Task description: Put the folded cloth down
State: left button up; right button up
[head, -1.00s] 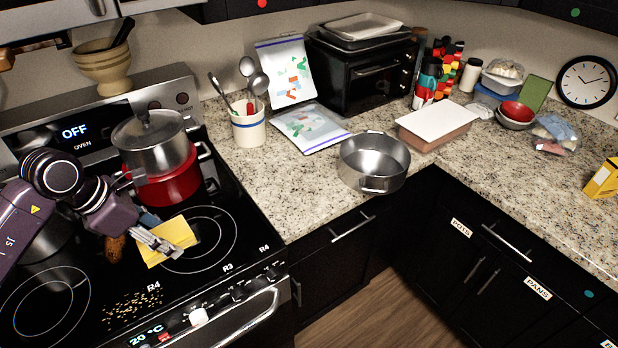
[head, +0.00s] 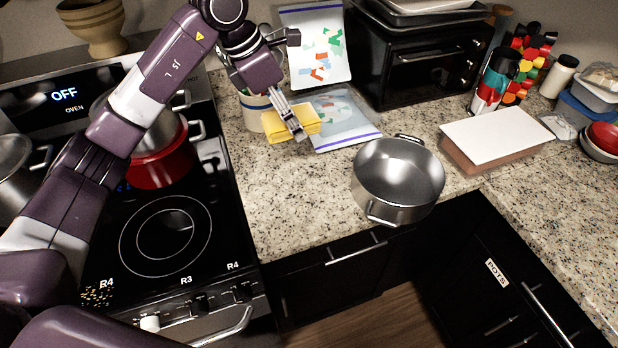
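The yellow folded cloth (head: 308,120) is in my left gripper (head: 291,122), over the counter left of the steel pot. The gripper's fingers come down onto the cloth and appear closed on it. The cloth overlaps the lower part of the utensil crock and the edge of the plastic bag in the picture. I cannot tell whether the cloth touches the counter. My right gripper is not in view.
An open steel pot (head: 397,182) stands on the counter near its front edge. A utensil crock (head: 253,110) and a flat plastic bag (head: 343,121) are behind the cloth. A red pot (head: 160,166) stands on the stove. Speckled counter (head: 290,190) in front of the cloth is clear.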

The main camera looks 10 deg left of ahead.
pick_arm(q)
notch_tip(320, 180, down, 6)
jog(key=p, duration=0.4)
send_over(298, 186)
jog(key=s+a, duration=0.1)
notch_tip(298, 186, down, 8)
jog(key=shift+f, duration=0.1)
notch_tip(298, 186, down, 4)
jog(key=shift+f+p, duration=0.25)
jog(key=shift+p, duration=0.6)
jog(key=shift+f+b, duration=0.4)
jog(key=o, duration=1.1)
jog(key=shift+r, duration=0.15)
jog(key=shift+r+p, duration=0.2)
jog(key=shift+p, duration=0.25)
jog(key=b+v, duration=0.3)
jog(key=v, duration=0.9)
jog(key=shift+b, duration=0.4)
